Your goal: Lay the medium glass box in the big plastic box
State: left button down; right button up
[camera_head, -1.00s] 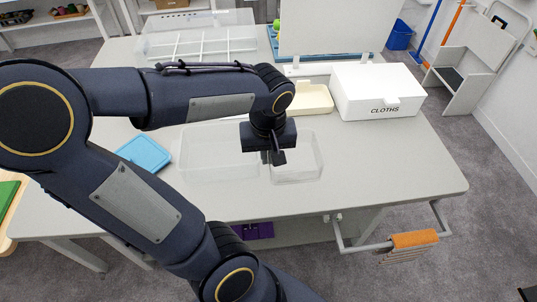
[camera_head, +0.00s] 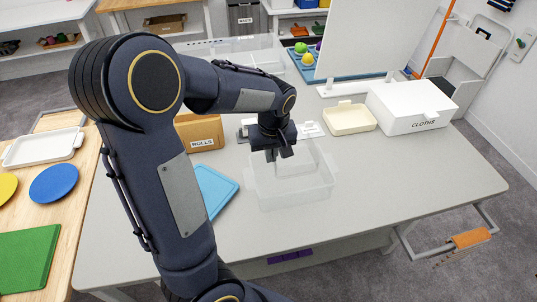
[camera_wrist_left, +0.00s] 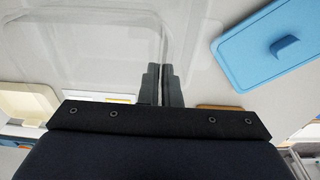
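The big plastic box (camera_head: 292,198) is clear and open-topped, near the middle of the grey table. The medium glass box (camera_head: 318,156), also clear, shows at the upper right part of the big box, overlapping it. Their edges blend, so I cannot tell whether it touches the big box's floor. My left gripper (camera_head: 280,155) points down over the big box. In the left wrist view its two fingers (camera_wrist_left: 163,85) are close together on the glass box's thin wall; the clear glass (camera_wrist_left: 85,45) extends to the left. My right gripper is not in view.
A blue lid (camera_head: 214,190) lies left of the big box. A brown ROLLS box (camera_head: 200,133) stands behind it. A cream tray (camera_head: 350,118) and white CLOTHS box (camera_head: 412,108) stand at the right. The table's front right is clear.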

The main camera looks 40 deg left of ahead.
pick_arm(q)
jog(key=shift+f, duration=0.5)
notch_tip(320, 180, down, 8)
jog(key=b, duration=0.6)
jog(key=shift+r+b, duration=0.25)
jog(key=shift+b, duration=0.1)
jog(key=c, duration=1.6)
grip_release()
jog(key=shift+o, duration=0.2)
jog(key=r, duration=0.7)
jog(key=shift+s+d+r, duration=0.3)
jog(key=shift+d+r, duration=0.1)
